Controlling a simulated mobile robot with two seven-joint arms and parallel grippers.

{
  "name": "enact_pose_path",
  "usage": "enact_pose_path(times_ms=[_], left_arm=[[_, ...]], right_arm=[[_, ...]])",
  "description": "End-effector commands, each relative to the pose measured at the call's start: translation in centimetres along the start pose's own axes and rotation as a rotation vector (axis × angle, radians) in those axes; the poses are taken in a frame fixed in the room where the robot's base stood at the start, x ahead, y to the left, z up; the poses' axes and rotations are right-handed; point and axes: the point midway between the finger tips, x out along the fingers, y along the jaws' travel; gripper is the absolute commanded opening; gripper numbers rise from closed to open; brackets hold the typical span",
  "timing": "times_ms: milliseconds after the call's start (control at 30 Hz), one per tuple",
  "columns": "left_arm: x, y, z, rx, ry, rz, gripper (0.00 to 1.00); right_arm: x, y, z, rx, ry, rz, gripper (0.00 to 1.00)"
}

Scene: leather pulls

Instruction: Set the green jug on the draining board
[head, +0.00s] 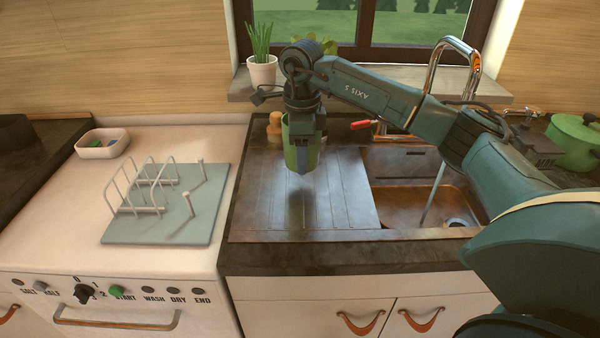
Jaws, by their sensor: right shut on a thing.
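The green jug (303,158) hangs upright from my right gripper (304,124), which is shut on its upper part. The gripper hides the jug's rim. Below the jug is the draining board (335,205), a ribbed metal surface left of the sink. A dark shadow lies on the board beneath the jug, with a gap between, so the jug appears to be in the air over the board. My left gripper is not in view.
The sink (425,200) with its chrome tap (436,75) lies right of the board. A wooden object (274,128) stands behind it. A plate rack (150,185) sits on the white machine at left. A green pot (573,140) stands far right. The board's surface looks clear.

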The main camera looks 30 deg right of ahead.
Motion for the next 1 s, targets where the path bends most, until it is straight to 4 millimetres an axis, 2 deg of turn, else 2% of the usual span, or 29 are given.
enact_pose_path(times_ms=[267, 500, 867, 900, 1000], left_arm=[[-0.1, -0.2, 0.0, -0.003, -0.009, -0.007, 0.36], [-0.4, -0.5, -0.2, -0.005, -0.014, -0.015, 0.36], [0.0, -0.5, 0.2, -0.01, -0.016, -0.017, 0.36], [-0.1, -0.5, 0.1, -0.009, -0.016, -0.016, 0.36], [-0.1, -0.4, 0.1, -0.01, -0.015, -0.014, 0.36]], right_arm=[[2.3, 0.0, 0.0, 0.0, -0.003, -0.003, 0.13], [5.3, 0.1, 0.0, 0.0, -0.002, -0.002, 0.13], [5.8, 0.0, 0.1, 0.0, -0.003, -0.004, 0.13], [5.9, 0.1, 0.0, -0.001, -0.001, -0.002, 0.53], [5.8, 0.1, 0.0, -0.001, -0.001, -0.001, 0.61]])
